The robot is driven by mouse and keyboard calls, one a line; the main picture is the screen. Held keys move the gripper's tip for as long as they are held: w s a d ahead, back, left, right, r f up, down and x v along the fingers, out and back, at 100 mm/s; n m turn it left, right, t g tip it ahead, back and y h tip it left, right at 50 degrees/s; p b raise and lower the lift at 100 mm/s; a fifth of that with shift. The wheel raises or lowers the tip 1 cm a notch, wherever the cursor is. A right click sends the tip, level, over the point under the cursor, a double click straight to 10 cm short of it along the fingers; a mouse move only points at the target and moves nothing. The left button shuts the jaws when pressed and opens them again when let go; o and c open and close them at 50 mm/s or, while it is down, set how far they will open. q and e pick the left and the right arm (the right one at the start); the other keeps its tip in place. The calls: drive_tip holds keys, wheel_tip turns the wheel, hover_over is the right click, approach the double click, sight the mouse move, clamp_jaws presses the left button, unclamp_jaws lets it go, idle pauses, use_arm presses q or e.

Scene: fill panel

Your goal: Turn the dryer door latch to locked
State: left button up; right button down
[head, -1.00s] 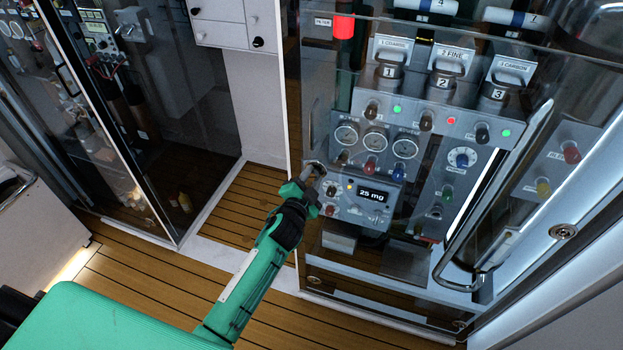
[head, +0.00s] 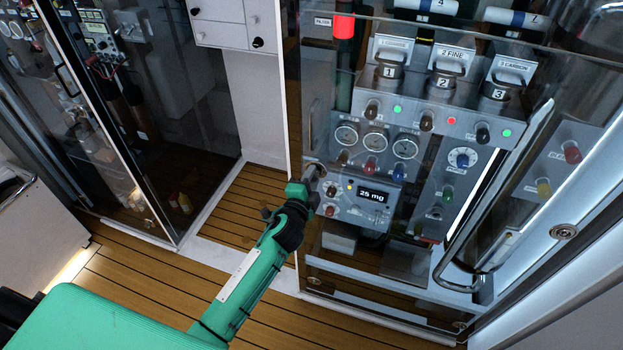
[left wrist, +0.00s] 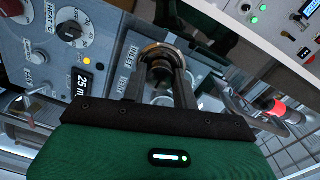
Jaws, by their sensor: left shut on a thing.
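The glass door (head: 315,110) of the panel cabinet is closed in the head view. My left gripper (head: 314,174) is at the door's left edge, beside the 25 mg display. It is shut on a small metal fitting, taken to be the door latch, which the fingers mostly cover in the head view. In the left wrist view the two dark fingers of my left gripper (left wrist: 160,85) stand either side of the rounded, brass-edged latch (left wrist: 157,50). Which way the latch points cannot be read. My right gripper is not in view.
Behind the glass are gauges (head: 375,142), knobs, lights and numbered canisters (head: 442,82). A long metal handle (head: 460,235) stands out at the right. Another glass cabinet (head: 180,120) is at the left. Wooden floor (head: 235,212) is clear between them.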

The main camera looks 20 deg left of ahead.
use_arm(q)
drive_tip(key=o, duration=1)
drive_tip(key=shift+c, duration=0.2)
drive_tip(key=shift+s, duration=0.1)
drive_tip(key=s+b, duration=0.3)
drive_tip(key=s, duration=1)
drive_tip(key=shift+s+a+r, duration=0.25)
drive_tip(key=shift+s+r, duration=0.05)
drive_tip(key=shift+r, duration=0.05)
